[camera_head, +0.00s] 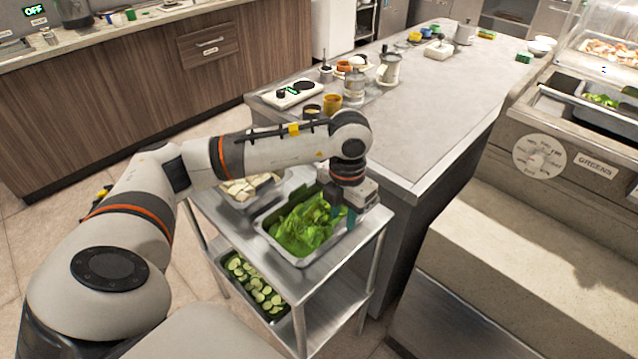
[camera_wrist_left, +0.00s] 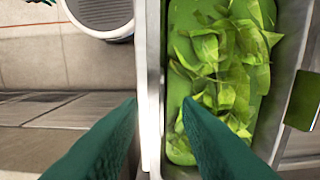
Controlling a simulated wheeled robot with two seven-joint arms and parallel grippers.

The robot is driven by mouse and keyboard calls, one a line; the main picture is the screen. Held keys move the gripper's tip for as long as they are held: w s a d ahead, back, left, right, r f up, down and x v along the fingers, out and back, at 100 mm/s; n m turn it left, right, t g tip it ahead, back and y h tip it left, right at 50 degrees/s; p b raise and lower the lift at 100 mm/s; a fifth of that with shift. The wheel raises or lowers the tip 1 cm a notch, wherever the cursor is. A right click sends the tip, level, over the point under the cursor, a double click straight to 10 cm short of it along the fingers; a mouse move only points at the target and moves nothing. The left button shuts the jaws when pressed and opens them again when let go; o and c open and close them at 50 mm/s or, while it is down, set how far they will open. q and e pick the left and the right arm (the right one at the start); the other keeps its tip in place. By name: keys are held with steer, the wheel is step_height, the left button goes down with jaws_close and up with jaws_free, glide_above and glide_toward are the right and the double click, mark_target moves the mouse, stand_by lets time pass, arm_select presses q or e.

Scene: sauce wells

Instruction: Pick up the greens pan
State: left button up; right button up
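The greens pan (camera_head: 322,249) is a metal pan full of leafy greens on the top shelf of a metal cart. In the left wrist view the pan (camera_wrist_left: 283,85) fills the right half, with bright green leaves (camera_wrist_left: 225,75) inside. My left gripper (camera_head: 343,215) points down at the pan's right edge. In the left wrist view its teal fingers (camera_wrist_left: 160,108) are apart, one on each side of the pan's near rim, with a gap showing. I cannot tell whether either finger touches the rim. My right gripper is not in view.
A pan of white pieces (camera_head: 240,190) sits beside the greens on the cart (camera_head: 340,258). A cucumber pan (camera_head: 254,285) is on the lower shelf. A grey counter (camera_head: 430,120) stands just behind. At right is a station with a "GREENS" label (camera_head: 594,165).

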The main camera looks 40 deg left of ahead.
mark_target(342, 220)
arm_select(q)
step_height(342, 220, down, 4)
steer(key=shift+a+r, duration=0.15)
steer(key=shift+r, duration=0.1)
jaws_close()
stand_by(1.3)
